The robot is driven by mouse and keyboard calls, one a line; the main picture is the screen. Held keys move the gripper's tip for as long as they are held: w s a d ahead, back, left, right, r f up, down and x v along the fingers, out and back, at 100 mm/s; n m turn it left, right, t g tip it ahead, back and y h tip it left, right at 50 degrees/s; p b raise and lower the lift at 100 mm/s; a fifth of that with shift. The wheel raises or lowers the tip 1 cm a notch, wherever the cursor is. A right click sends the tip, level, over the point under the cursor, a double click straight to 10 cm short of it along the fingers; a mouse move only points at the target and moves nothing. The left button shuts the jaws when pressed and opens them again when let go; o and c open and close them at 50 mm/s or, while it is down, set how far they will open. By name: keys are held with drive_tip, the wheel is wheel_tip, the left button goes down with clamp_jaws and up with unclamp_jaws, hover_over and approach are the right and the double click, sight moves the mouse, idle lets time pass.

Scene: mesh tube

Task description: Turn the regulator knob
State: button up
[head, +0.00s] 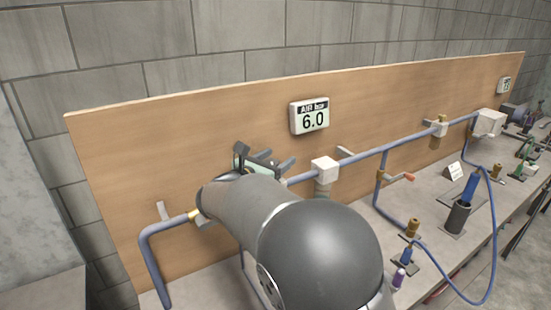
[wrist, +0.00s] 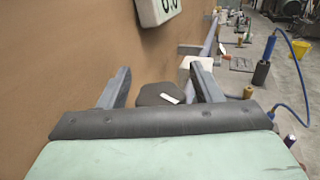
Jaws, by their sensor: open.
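The regulator knob (wrist: 160,92) is dark grey with a white pointer mark on top. In the wrist view it shows between and beyond the two fingers of my gripper (wrist: 160,69). The fingers are open, one on each side of the knob in the picture, and nothing is held. I cannot tell how far their tips are from it. In the head view my gripper (head: 279,157) is over the blue pipe in front of the wooden board, and my arm hides the knob. A display (head: 310,117) above reads "AIR bar 6.0"; its lower part shows in the wrist view (wrist: 156,8).
The wooden board (head: 200,130) stands close behind my gripper. A white block (head: 325,170) sits on the blue pipe (head: 365,155) to the right.

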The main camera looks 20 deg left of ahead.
drive_tip(key=c, duration=1)
drive_tip(key=shift+f+b, duration=0.1)
drive_tip(key=shift+b, duration=0.35)
drive_tip(key=n+y+b, duration=0.1)
drive_tip(key=b, duration=0.1)
drive_tip(key=n+y+b, duration=0.1)
drive_tip(key=y+b, duration=0.1)
drive_tip(key=n+t+y+b, duration=0.1)
drive_tip(key=y+b, duration=0.1)
drive_tip(key=shift+a+f, duration=0.15)
drive_tip(key=shift+f, duration=0.15)
drive_tip(key=n+y+b, duration=0.1)
drive_tip(key=b, duration=0.1)
drive_tip(key=n+y+b, duration=0.1)
drive_tip(key=y+b, duration=0.1)
drive_tip(key=n+y+b, duration=0.1)
drive_tip(key=b, duration=0.1)
drive_tip(key=shift+a+r, duration=0.1)
drive_tip(key=shift+a, duration=0.15)
drive_tip(key=shift+a+r+n+y+b, duration=0.1)
drive_tip(key=shift+r+n+y+b, duration=0.2)
drive_tip(key=shift+y+b, duration=0.25)
